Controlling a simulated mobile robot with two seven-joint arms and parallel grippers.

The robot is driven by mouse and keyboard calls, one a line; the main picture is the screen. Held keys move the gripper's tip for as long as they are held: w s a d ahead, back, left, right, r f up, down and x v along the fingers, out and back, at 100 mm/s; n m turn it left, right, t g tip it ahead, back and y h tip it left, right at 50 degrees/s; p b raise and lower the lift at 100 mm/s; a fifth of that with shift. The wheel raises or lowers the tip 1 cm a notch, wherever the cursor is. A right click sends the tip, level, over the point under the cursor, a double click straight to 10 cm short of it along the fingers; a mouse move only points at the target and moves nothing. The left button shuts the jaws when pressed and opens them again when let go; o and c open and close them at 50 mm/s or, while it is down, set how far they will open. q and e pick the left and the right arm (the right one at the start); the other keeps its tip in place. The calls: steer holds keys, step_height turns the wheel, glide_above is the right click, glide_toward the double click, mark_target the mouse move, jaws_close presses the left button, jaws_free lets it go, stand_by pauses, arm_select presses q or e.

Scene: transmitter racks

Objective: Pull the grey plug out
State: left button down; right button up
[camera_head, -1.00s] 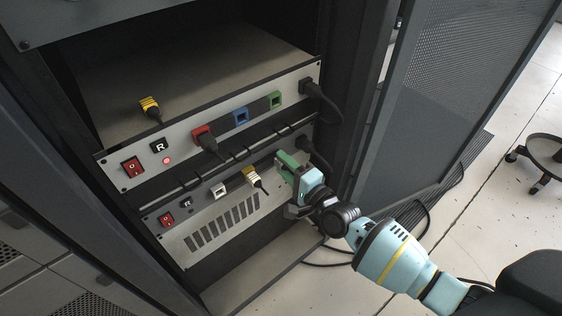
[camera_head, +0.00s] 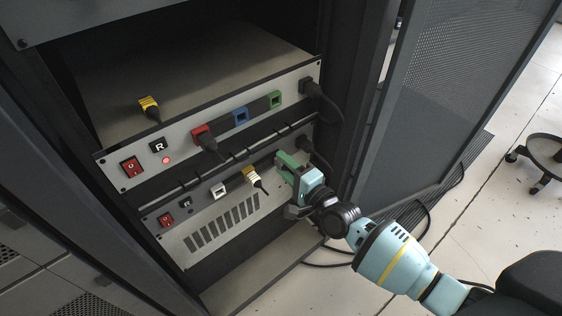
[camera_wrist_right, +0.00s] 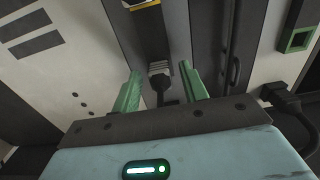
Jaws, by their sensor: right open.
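My right gripper (camera_head: 284,166) is at the right part of the lower rack unit (camera_head: 215,205), with its green fingers at the front panel. In the right wrist view the open fingers (camera_wrist_right: 163,88) stand on either side of a grey, ribbed plug (camera_wrist_right: 158,69) with a dark cable end. Gaps show between the plug and both fingers, so they look apart from it. In the head view the gripper hides this plug. My left gripper is not in view.
A mesh door (camera_head: 440,90) stands open at right.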

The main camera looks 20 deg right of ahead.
mark_target(288, 169)
jaws_close()
steer(key=shift+p+v, duration=0.55)
steer(key=shift+v, duration=1.25)
steer(key=shift+p+v, duration=0.3)
steer(key=shift+v, duration=0.7)
steer(key=shift+s, duration=0.15)
